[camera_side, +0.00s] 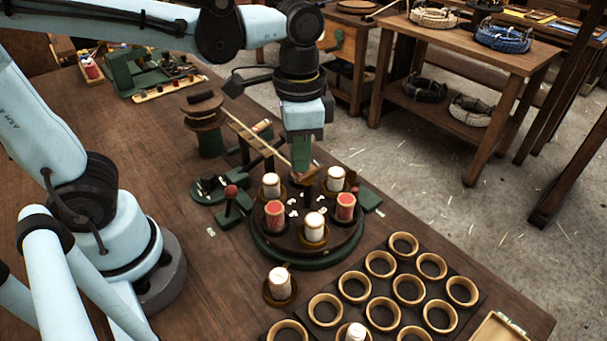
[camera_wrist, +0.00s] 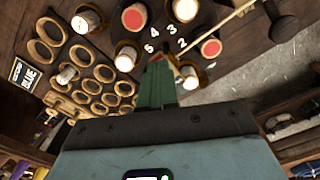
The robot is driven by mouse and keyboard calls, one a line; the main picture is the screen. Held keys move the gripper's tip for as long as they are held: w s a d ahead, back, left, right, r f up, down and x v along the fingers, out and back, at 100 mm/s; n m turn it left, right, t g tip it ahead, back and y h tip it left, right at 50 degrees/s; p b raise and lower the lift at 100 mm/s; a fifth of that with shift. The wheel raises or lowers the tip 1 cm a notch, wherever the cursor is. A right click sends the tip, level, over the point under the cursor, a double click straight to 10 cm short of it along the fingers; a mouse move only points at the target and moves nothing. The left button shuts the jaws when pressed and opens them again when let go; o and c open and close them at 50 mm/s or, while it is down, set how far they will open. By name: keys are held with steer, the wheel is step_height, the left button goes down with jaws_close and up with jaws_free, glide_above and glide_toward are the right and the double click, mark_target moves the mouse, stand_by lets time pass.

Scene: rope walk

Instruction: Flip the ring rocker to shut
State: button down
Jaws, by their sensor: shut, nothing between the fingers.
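My gripper (camera_side: 301,166) points down, shut and empty, at the back edge of the round dark turntable (camera_side: 268,238). In the wrist view its green fingers (camera_wrist: 158,72) are together near the turntable's numbered spools. On a green base left of the turntable, a small black piece (camera_side: 209,184) lies low, and a lever with a red knob (camera_side: 231,191) stands beside it. I cannot tell for certain which part is the ring rocker, or how it is set. My gripper is apart from both parts, to their right.
White and red spools, such as this red one (camera_side: 346,206), stand on the turntable. A white spool (camera_side: 280,283) stands in front of it. A wooden bar (camera_side: 252,138) slants behind.

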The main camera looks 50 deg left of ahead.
step_height(320, 180, up, 7)
steer(key=shift+r, duration=0.15)
stand_by(0.7)
steer(key=a+f+n+t, duration=0.6)
steer(key=a+f+t, duration=0.1)
steer(key=a+f, duration=0.1)
steer(key=shift+w, duration=0.25)
steer(key=shift+r, duration=0.1)
steer(key=s+d+r+m+g, duration=0.2)
steer(key=d+r+m+g, duration=0.4)
steer(key=d+r+g, duration=0.15)
steer(key=shift+t, duration=0.25)
steer(key=shift+w+d+f, duration=0.1)
steer(key=shift+d+f, duration=0.05)
steer(key=shift+f, duration=1.2)
steer(key=shift+d+f, duration=0.1)
steer(key=shift+f, duration=1.25)
